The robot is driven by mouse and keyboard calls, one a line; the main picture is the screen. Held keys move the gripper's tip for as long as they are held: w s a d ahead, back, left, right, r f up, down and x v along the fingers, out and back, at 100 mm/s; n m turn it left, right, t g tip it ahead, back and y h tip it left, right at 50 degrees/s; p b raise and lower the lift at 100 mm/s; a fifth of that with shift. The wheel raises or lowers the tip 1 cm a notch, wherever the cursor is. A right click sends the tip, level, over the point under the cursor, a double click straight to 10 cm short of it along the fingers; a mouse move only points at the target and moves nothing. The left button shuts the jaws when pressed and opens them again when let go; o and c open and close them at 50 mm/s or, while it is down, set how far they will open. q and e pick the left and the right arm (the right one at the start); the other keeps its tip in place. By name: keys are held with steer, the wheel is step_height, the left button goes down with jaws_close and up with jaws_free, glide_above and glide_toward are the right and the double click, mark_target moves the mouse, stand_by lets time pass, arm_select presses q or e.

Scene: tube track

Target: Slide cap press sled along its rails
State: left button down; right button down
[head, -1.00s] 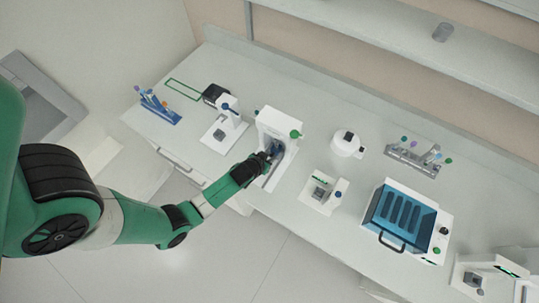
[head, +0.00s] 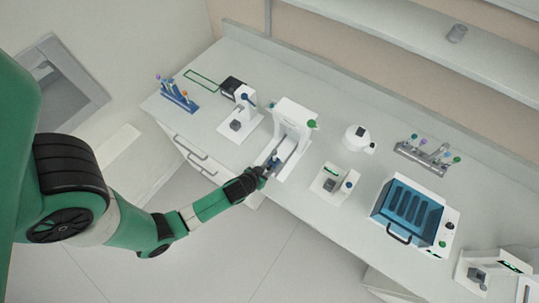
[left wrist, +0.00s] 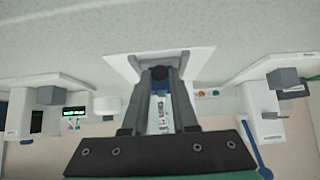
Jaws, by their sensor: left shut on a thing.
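The white cap press (head: 295,113) stands on the bench near the middle of the head view, with a green knob on its right side. Its base and rails (head: 286,152) run from the press frame toward the front edge of the bench. My left gripper (head: 266,169) is at the front end of this base, shut on the sled's small dark handle. In the left wrist view, the dark knob (left wrist: 160,74) sits between the two grey fingers, with blue parts beside it. The gripper hides most of the sled. My right gripper is not in view.
To the left stand a small white press (head: 240,117) and a blue tube rack (head: 177,95). To the right stand a small white device (head: 333,182), a round white device (head: 356,139), a grey rack (head: 424,158) and a blue-lidded box (head: 408,213).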

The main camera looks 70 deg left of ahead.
arm_select(q)
steer(key=c, duration=0.7)
jaws_free()
steer(key=shift+s+d, duration=0.15)
steer(key=p+v, duration=0.1)
steer(key=v, duration=1)
steer(key=shift+s+r+p, duration=0.2)
steer(key=shift+s+p, duration=0.05)
steer(key=shift+p, duration=0.15)
steer(key=shift+d, duration=0.1)
